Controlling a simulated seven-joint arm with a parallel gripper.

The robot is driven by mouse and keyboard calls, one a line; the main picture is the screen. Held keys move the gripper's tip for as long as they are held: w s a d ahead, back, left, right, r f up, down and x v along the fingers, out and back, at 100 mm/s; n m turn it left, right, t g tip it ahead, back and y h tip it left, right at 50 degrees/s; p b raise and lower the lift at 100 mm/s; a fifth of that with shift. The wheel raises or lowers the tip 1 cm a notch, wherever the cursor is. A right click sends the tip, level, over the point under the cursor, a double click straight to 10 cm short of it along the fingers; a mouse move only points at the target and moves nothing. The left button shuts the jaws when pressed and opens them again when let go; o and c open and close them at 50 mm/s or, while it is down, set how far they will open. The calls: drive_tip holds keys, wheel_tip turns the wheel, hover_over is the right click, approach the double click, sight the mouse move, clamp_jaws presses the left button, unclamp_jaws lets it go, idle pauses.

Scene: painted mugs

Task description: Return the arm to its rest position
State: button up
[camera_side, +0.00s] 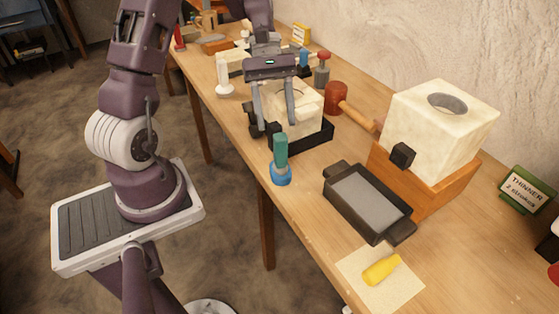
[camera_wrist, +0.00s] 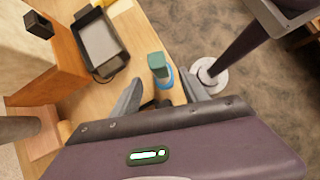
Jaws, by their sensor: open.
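My gripper (camera_side: 273,108) hangs over the workbench in the side view, fingers pointing down and spread apart. It is in front of a cream block with a round hole (camera_side: 296,112) that sits in a black tray. In the wrist view my gripper (camera_wrist: 165,95) shows two separated fingers with nothing held between them. A green-handled tool with a blue base (camera_side: 280,160) stands upright on the bench, nearer the camera than the fingers. The same green-handled tool (camera_wrist: 158,70) appears beyond the fingertips in the wrist view. Whether the fingers touch the cream block cannot be told.
A black tray with a grey inside (camera_side: 368,203) lies near the bench's front edge. A large cream block (camera_side: 440,125) sits on an orange wooden box (camera_side: 425,185). A red mallet (camera_side: 337,98), a yellow item (camera_side: 381,270) and a thinner sign (camera_side: 527,189) are also on the bench.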

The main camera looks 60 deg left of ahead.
drive_tip(key=shift+r, duration=1.45)
drive_tip(key=s+d+r+m+t+y, duration=0.6)
drive_tip(key=s+d+r+m, duration=0.4)
drive_tip(key=s+m, duration=0.4)
drive_tip(key=shift+s+d+r+m+t+y, duration=0.3)
drive_tip(key=shift+s+d+r+t+y, duration=0.1)
drive_tip(key=shift+r+t, duration=0.5)
